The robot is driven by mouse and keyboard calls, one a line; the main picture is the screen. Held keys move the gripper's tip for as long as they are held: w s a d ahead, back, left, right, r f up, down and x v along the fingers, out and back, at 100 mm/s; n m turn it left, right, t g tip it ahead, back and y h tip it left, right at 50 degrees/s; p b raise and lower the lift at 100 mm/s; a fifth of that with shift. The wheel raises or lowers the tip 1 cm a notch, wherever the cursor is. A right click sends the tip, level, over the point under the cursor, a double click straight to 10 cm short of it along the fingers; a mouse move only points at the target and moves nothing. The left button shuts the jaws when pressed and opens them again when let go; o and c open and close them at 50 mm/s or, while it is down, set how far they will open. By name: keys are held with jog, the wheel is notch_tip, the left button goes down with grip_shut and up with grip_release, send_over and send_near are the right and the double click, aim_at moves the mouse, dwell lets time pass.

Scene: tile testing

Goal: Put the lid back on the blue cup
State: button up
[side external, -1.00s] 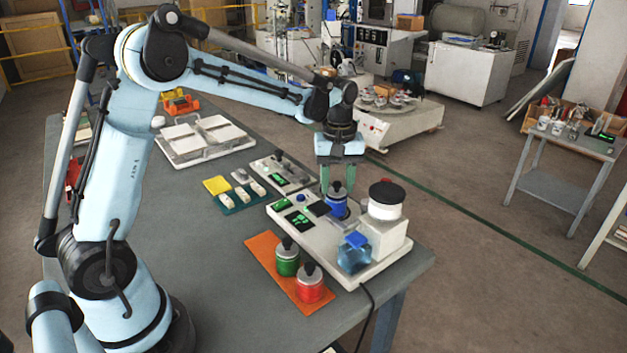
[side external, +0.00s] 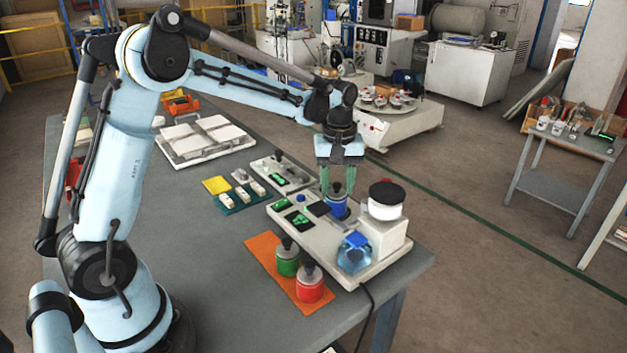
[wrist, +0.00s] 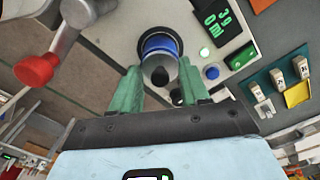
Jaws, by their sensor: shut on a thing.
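The blue cup (side external: 338,207) stands in a round recess on the pale instrument base. It also shows beyond my fingers in the wrist view (wrist: 159,43). My gripper (side external: 337,184) points down and is shut on the lid. In the wrist view, my gripper (wrist: 160,74) has a finger on each side of the dark knob. Whether the lid is fully seated cannot be told, because the fingers hide part of its edge.
A white cylinder with a black top (side external: 386,200) stands close right of the cup. A blue-topped clear vessel (side external: 354,254) is in front. Lidded green (side external: 287,262) and red (side external: 309,287) cups stand on an orange mat (side external: 262,250).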

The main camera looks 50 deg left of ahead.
jog(key=o, duration=1.6)
jog(key=shift+c, duration=0.2)
jog(key=shift+r, duration=0.1)
jog(key=shift+r, duration=3.45)
jog(key=shift+c, duration=0.2)
grip_shut()
jog(key=shift+f, duration=1.35)
